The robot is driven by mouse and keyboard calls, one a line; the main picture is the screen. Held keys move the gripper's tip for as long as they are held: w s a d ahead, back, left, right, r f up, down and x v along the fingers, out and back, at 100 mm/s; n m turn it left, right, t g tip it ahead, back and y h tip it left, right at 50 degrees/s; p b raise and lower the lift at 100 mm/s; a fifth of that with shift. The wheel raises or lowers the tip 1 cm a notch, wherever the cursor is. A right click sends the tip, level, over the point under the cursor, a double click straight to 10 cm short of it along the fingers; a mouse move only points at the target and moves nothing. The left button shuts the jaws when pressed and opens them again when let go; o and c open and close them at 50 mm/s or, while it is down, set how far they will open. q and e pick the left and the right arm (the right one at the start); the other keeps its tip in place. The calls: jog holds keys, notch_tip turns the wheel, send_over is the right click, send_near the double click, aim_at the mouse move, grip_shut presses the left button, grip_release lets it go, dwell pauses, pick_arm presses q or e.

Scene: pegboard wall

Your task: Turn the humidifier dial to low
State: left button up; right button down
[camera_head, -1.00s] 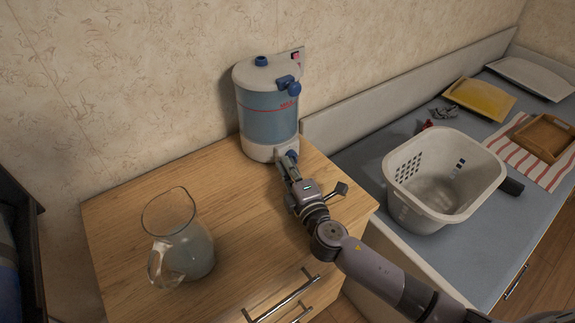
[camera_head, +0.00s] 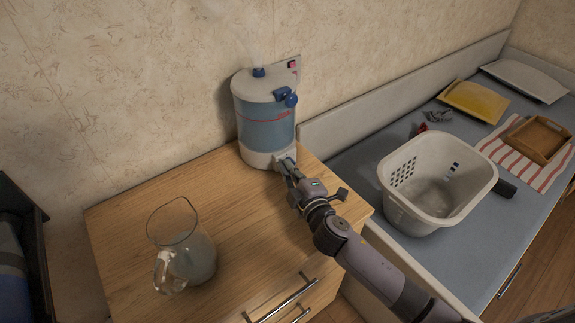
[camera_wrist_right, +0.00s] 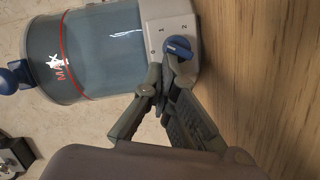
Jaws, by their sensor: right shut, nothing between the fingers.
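The humidifier (camera_head: 266,125) stands upright at the back of the wooden cabinet, with a blue-tinted water tank and a red MAX line. Its blue dial (camera_wrist_right: 178,47) sits on the pale base panel, beside small printed marks including 1 and 2. I cannot tell exactly which mark the dial points to. My right gripper (camera_wrist_right: 166,76) is shut and empty, with its fingertips right at the dial, touching or almost touching it. In the head view the right gripper (camera_head: 287,168) reaches the base front and partly covers the dial. My left gripper is not in view.
A glass jug (camera_head: 183,255) stands on the cabinet top (camera_head: 125,225), left of my right arm. A white basket (camera_head: 425,212) stands on the grey counter to the right. A wall socket (camera_head: 293,66) is behind the humidifier. The cabinet top between jug and humidifier is clear.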

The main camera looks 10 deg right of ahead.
jog(key=m+p, duration=0.1)
jog(key=p, duration=0.1)
jog(key=d+r+m+p, duration=0.1)
jog(key=m, duration=0.1)
jog(key=shift+w+g+p, duration=0.15)
jog(key=shift+g+p, duration=0.2)
jog(key=shift+g, duration=0.05)
jog(key=shift+w+d+f+m+g+y+p, duration=0.1)
jog(key=shift+d+m+g+y+p, duration=0.15)
jog(key=shift+m+p, duration=0.3)
jog(key=shift+d+m+g+y+p, duration=0.1)
jog(key=shift+m+y+p, duration=0.3)
jog(key=shift+m, duration=0.25)
jog(key=shift+d+p, duration=0.1)
jog(key=shift+p, duration=0.2)
jog(key=shift+w+d+f, duration=0.1)
